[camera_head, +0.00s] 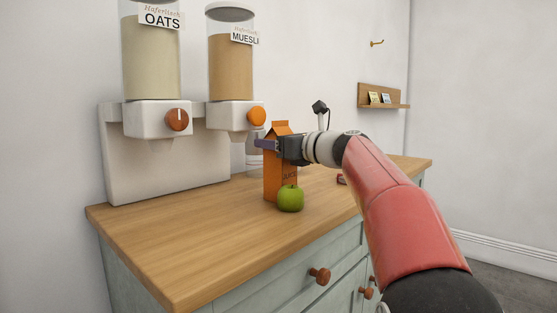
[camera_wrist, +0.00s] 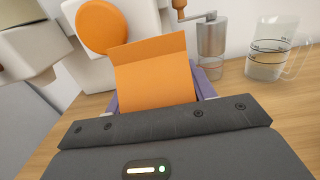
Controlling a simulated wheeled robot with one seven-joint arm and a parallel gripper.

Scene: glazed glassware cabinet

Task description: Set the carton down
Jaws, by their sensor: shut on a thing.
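The orange juice carton (camera_head: 277,175) is upright at the counter, in front of the muesli dispenser. My gripper (camera_head: 267,145) is shut on its upper part, reaching in from the right. In the wrist view the carton's orange top (camera_wrist: 155,82) stands between the purple fingers of my gripper (camera_wrist: 155,92). The carton's base is low at the wooden counter (camera_head: 190,245); I cannot tell whether it touches. A green apple (camera_head: 291,198) hides its lower right part.
Oats (camera_head: 152,60) and muesli (camera_head: 231,65) dispensers stand behind and left. The wrist view shows a hand grinder (camera_wrist: 212,40) and a measuring jug (camera_wrist: 268,50) beyond the carton. A small red item (camera_head: 341,179) lies right of the apple. The counter's front left is clear.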

